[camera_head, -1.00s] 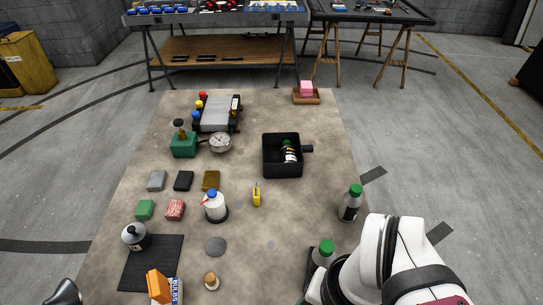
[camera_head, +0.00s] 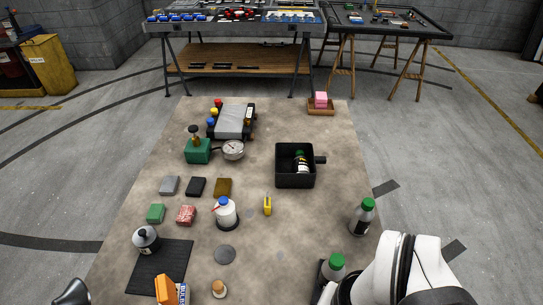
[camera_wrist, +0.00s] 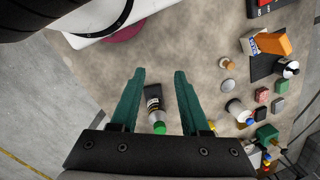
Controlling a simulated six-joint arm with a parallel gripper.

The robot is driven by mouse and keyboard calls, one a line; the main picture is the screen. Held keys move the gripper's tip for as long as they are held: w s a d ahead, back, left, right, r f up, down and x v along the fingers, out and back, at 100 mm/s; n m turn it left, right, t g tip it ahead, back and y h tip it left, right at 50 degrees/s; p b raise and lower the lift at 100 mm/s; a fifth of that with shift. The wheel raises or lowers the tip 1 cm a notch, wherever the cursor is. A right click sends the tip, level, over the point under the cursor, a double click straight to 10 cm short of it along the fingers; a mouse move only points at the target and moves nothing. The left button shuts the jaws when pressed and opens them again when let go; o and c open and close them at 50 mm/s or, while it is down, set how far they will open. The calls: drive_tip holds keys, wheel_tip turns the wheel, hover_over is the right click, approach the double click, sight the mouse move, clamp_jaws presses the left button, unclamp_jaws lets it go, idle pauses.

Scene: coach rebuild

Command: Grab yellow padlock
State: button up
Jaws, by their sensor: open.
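The yellow padlock (camera_head: 267,206) lies on the brown mat in the head view, right of a white bottle with a blue cap (camera_head: 226,213) and below the black box. A small yellow bit beside my right finger in the wrist view may be it, partly hidden; I cannot tell. My gripper (camera_wrist: 159,80) shows in the wrist view with two teal fingers spread wide apart and nothing held between them. A dark bottle with a green cap (camera_wrist: 158,127) shows beyond the gap between them. In the head view my arm is at the lower right, and its fingers are not clearly seen.
A black box (camera_head: 296,178) holding a bottle stands above the padlock. A green-capped bottle (camera_head: 362,218) stands at the right mat edge, another (camera_head: 336,266) beside my arm. Coloured blocks lie to the left. The mat right of the padlock is mostly clear.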

drive_tip(key=n+t, duration=0.6)
drive_tip(key=t, duration=0.5)
approach(268, 202)
drive_tip(key=w+d+f, duration=0.1)
drive_tip(key=w+d, duration=0.1)
drive_tip(key=w, duration=0.1)
drive_tip(key=a+f+n+t, duration=0.1)
drive_tip(key=w+a+f+n+t+y, duration=0.1)
drive_tip(key=shift+w+a+f, duration=0.25)
drive_tip(key=shift+w, duration=0.1)
drive_tip(key=x, duration=0.7)
drive_tip(key=shift+w+a, duration=0.1)
drive_tip(key=shift+a, duration=0.05)
drive_tip(key=shift+r, duration=0.1)
clamp_jaws()
